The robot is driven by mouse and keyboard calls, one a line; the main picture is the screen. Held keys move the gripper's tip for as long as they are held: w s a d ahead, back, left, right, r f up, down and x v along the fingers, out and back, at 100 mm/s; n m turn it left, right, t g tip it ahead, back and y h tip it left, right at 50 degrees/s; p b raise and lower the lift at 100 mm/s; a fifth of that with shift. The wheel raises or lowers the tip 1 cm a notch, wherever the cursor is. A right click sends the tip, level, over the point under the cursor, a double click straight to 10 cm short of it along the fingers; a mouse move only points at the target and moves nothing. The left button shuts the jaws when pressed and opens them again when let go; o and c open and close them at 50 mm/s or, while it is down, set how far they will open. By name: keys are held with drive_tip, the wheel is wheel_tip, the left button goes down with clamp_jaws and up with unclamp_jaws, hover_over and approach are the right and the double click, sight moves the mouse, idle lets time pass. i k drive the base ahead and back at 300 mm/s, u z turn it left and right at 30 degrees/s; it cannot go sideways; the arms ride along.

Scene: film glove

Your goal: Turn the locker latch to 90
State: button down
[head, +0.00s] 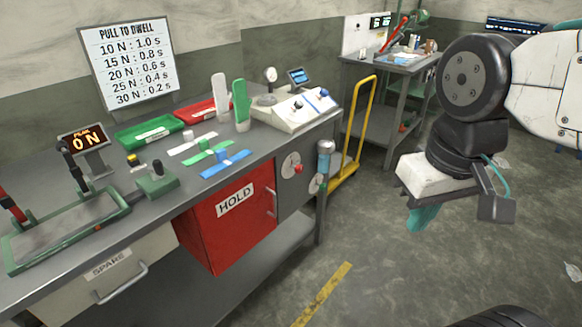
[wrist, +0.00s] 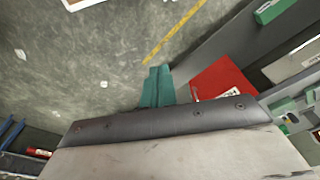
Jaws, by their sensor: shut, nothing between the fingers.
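The red HOLD locker (head: 228,217) hangs under the workbench, with a pale handle (head: 271,203) at its right edge. To its right, a grey panel carries a round plate with a red knob (head: 297,169); I cannot tell which of these is the latch, or its angle. The red locker also shows in the wrist view (wrist: 222,80), without a clear latch. My gripper (head: 421,219) has teal fingers, shut and empty, in open air well to the right of the locker. The fingers also show in the wrist view (wrist: 157,87), pointing toward the floor and touching nothing.
The workbench (head: 285,150) bears trays, coloured strips, a gauge and a control box. The floor (head: 400,275) before the locker is clear, with a yellow line (head: 322,293).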

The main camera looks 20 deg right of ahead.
sight(299, 169)
drive_tip(key=k, duration=0.55)
drive_tip(key=u, duration=0.95)
drive_tip(key=i, duration=1.25)
drive_tip(key=z, duration=0.5)
drive_tip(key=i, duration=0.5)
drive_tip(key=z, duration=0.55)
